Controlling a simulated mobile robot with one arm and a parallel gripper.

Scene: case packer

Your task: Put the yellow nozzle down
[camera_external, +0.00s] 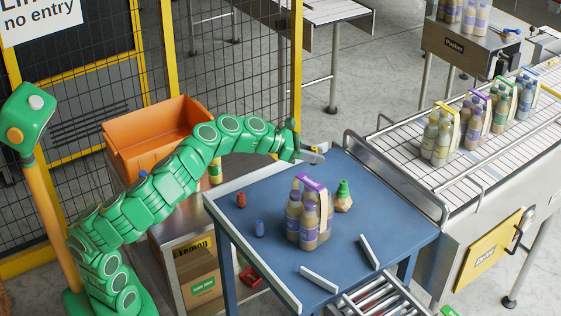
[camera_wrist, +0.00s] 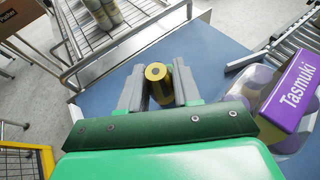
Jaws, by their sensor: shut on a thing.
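The yellow nozzle (camera_wrist: 158,84), a short cylinder with a dark hole in its end, is between the two grey fingers of my gripper (camera_wrist: 157,78) in the wrist view. The fingers are shut on it. Blue table top (camera_wrist: 214,50) shows beyond it. In the external view my gripper (camera_external: 314,154) is over the far edge of the blue table (camera_external: 275,255), near the conveyor's end. I cannot make out the nozzle there, nor tell whether it touches the table.
A bottle pack with a purple handle (camera_external: 313,184) stands mid-table, beside a green-topped tan piece (camera_external: 343,198). A red nozzle (camera_external: 241,200) and blue nozzle (camera_external: 259,228) lie to the left. Pale rails (camera_external: 369,252) are at the front. A metal guard rail (camera_external: 400,180) borders the right side.

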